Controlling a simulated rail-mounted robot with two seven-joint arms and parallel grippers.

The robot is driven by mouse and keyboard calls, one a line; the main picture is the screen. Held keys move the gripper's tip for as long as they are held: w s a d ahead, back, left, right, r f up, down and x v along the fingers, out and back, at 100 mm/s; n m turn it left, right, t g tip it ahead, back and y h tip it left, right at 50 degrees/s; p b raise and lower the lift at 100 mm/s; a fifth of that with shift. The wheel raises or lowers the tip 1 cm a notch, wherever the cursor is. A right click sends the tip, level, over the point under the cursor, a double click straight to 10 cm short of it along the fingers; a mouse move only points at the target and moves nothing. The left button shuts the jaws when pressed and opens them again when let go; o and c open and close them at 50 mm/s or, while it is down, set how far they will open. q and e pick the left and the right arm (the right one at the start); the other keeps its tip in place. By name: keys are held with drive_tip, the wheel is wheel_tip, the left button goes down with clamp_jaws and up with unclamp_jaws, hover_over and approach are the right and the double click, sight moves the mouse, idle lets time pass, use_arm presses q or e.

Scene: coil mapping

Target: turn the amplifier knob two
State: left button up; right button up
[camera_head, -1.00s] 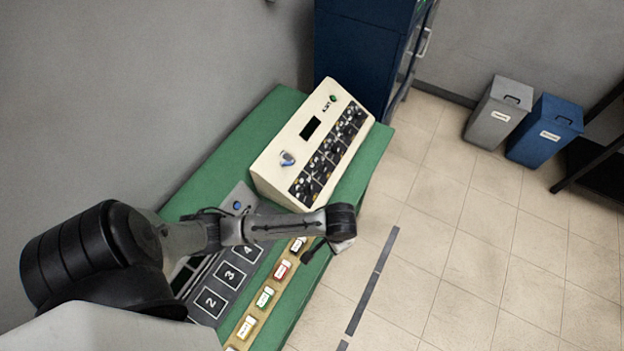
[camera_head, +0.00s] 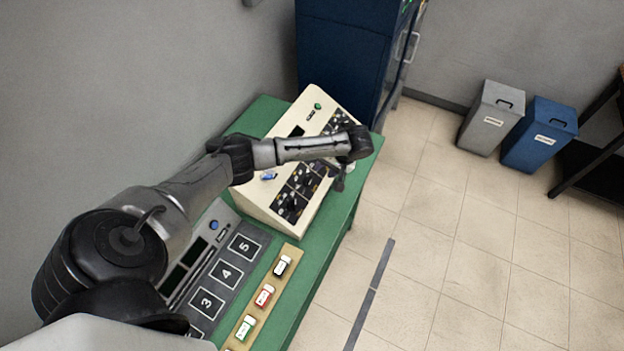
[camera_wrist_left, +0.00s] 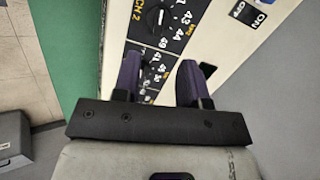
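The amplifier is a cream, sloped box (camera_head: 246,195) on the green table, with black panels of small knobs (camera_head: 300,185) along its front. My left arm reaches across it in the head view, and my left gripper (camera_head: 341,181) hangs at its front edge, mostly hidden behind the wrist. In the left wrist view the gripper's two dark fingers (camera_wrist_left: 160,82) stand apart over the panel, with no object seen between them. A black dial (camera_wrist_left: 160,17) with a white pointer and numbers lies beyond the fingertips, near a "CH 2" label (camera_wrist_left: 130,20). My right gripper is not in view.
A blue cabinet (camera_head: 345,60) stands behind. Grey (camera_head: 489,118) and blue (camera_head: 540,135) bins stand on the floor to the right.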

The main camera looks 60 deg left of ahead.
sight(311, 180)
use_arm(q)
drive_tip(key=x, duration=0.9)
drive_tip(key=shift+f, duration=0.25)
drive_tip(key=shift+c, duration=0.3)
clamp_jaws()
